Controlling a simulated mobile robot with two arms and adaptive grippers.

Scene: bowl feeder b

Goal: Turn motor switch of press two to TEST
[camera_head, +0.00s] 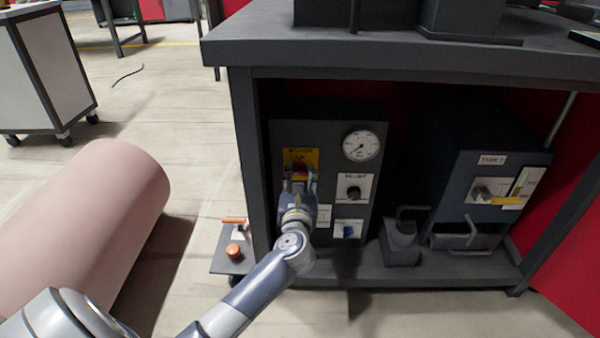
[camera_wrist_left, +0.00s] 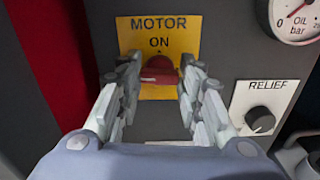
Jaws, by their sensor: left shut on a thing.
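The motor switch is a red knob (camera_wrist_left: 160,70) on a yellow plate (camera_wrist_left: 182,32) reading MOTOR, with ON above the knob. In the head view the yellow plate (camera_head: 302,154) is at the upper left of a dark panel under the bench, and the lower part of the plate is largely hidden by my gripper. My left gripper (camera_head: 299,182) reaches the plate from below. In the wrist view my left gripper (camera_wrist_left: 160,82) has one finger on each side of the knob and is shut on it. No TEST mark is readable. My right gripper is not in view.
A RELIEF knob (camera_wrist_left: 260,119) and an oil gauge (camera_head: 361,146) sit right of the switch. A blue knob (camera_head: 348,230) is below. A second box (camera_head: 490,190) with a lever stands further right. The bench top (camera_head: 300,45) overhangs the panel; its left leg (camera_head: 250,170) is close.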

